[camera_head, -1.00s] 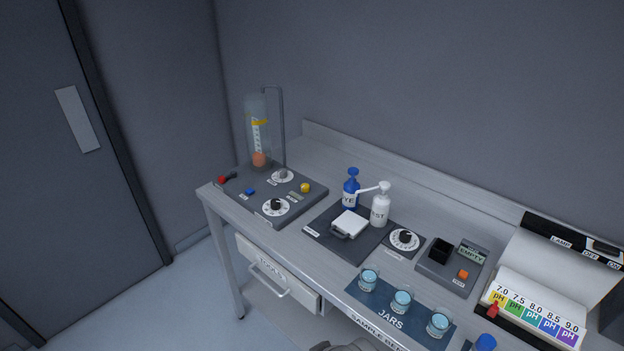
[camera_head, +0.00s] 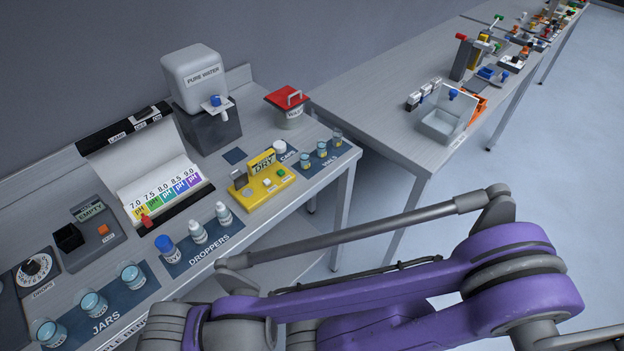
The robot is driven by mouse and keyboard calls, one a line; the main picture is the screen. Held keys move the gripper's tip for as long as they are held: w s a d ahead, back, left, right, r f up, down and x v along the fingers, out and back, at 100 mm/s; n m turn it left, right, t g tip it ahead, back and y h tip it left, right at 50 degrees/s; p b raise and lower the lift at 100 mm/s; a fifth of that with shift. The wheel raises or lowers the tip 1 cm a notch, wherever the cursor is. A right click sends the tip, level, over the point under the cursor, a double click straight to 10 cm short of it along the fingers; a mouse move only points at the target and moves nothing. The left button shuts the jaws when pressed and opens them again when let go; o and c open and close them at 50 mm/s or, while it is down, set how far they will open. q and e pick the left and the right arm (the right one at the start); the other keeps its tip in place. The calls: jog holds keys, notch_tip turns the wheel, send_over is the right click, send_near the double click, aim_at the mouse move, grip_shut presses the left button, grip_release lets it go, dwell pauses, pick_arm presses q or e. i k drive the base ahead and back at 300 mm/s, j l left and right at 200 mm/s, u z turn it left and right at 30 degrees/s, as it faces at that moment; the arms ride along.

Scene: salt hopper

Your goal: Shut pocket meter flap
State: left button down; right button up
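The frames do not make clear which device is the pocket meter. A small yellow device (camera_head: 262,190) stands on the bench, with a raised display reading DRY and a small upright grey piece (camera_head: 238,178) at its left end that may be a raised flap. Neither of my grippers is in view. A purple and grey arm of mine crosses the lower right, in front of the bench's front side.
Jars (camera_head: 94,303), droppers (camera_head: 222,213) and small vials (camera_head: 322,150) line the bench front. A pH chart stand (camera_head: 145,165), a pure water dispenser (camera_head: 203,95) and a red-lidded waste container (camera_head: 290,108) stand behind. A second table (camera_head: 370,90) with a clear box (camera_head: 446,118) is at the right.

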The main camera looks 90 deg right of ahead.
aim_at(243, 181)
jog(key=z, duration=2.75)
